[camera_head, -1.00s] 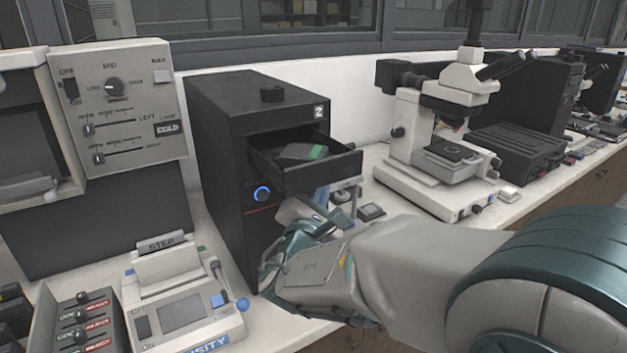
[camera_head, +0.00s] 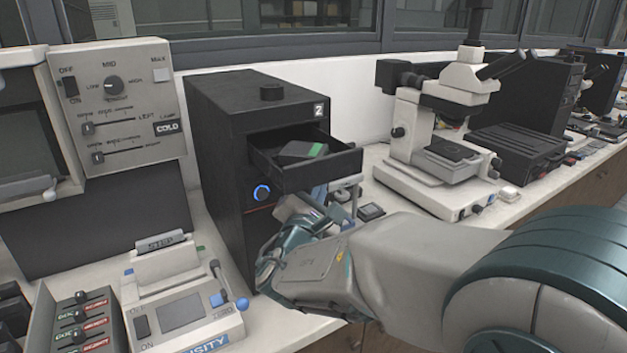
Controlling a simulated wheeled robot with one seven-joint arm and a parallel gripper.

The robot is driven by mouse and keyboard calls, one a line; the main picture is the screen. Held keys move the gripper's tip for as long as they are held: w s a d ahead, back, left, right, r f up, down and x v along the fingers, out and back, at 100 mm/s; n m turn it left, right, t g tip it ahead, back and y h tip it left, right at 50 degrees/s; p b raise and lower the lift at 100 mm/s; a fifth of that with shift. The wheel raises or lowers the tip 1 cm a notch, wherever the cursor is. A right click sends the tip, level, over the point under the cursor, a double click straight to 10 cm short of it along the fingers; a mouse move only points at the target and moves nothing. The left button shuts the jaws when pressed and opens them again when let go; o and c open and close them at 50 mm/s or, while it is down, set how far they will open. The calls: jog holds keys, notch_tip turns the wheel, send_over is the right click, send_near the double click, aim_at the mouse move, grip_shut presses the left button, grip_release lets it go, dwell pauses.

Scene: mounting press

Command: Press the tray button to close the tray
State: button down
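The mounting press is a tall black box (camera_head: 222,150) marked 2, standing on the counter.
A white microscope (camera_head: 440,140) stands to the right. A density meter (camera_head: 185,305) with a blue-tipped lever is at the lower left, beside red-and-green labelled switches (camera_head: 84,325). A control panel (camera_head: 118,105) stands at the left. Small items lie behind my gripper.

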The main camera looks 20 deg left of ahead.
jog(key=shift+w+a, duration=0.25)
jog(key=shift+a, duration=0.05)
dwell(0.5)
dwell(0.4)
jog(key=shift+s+d+b, duration=0.5)
jog(key=shift+d+b, duration=0.1)
jog(key=shift+b, duration=0.1)
jog(key=shift+s+d, duration=0.1)
jog(key=shift+s+d+b, duration=1)
jog(key=shift+s+d, duration=0.55)
jog(key=shift+d, duration=0.25)
jog(key=shift+d, duration=0.1)
